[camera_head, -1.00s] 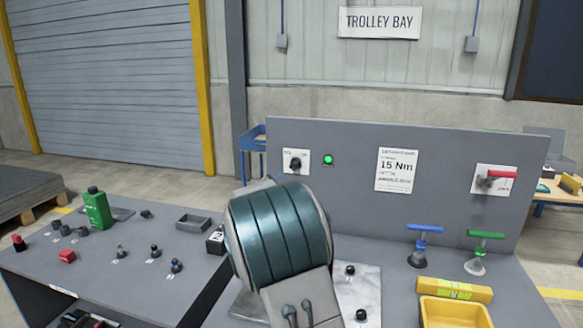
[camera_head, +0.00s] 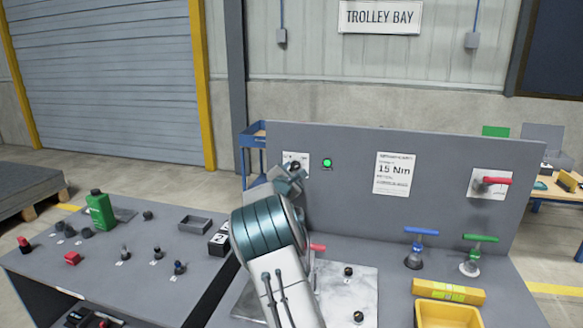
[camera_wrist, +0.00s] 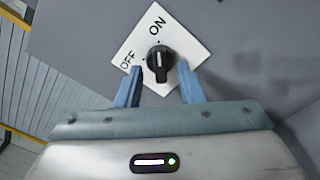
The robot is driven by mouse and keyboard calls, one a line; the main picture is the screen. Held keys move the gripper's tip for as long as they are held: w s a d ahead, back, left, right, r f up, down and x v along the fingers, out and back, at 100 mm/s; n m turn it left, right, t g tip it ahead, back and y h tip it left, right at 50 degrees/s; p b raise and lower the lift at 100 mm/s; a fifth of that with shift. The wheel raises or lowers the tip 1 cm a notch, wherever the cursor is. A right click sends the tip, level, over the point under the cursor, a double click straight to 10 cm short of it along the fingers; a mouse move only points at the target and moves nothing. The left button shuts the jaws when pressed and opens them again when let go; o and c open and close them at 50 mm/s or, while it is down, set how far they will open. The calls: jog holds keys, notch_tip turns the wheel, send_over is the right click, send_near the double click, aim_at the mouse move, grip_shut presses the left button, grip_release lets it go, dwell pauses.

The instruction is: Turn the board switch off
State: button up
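The board switch is a black rotary knob (camera_wrist: 159,62) on a white plate (camera_wrist: 180,40) marked OFF and ON. The knob's white line points toward the ON side. In the head view the plate (camera_head: 303,158) is on the upright grey board, partly hidden by my gripper (camera_head: 290,175). A green lamp (camera_head: 327,162) beside it is lit. In the wrist view my gripper (camera_wrist: 159,66) is open, with one blue finger on each side of the knob and visible gaps. I cannot tell how deep the fingertips reach around it.
A 15 Nm notice (camera_head: 394,174) and a red-handled switch (camera_head: 492,182) are on the board (camera_head: 350,215). Blue (camera_head: 421,232) and green (camera_head: 480,238) T-handles, a yellow level (camera_head: 449,291) and a yellow tray (camera_head: 418,312) occupy the bench's right. A side table (camera_head: 160,290) holds small parts.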

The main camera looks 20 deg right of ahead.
jog(key=shift+w+d, duration=0.35)
jog(key=shift+w, duration=0.1)
grip_shut()
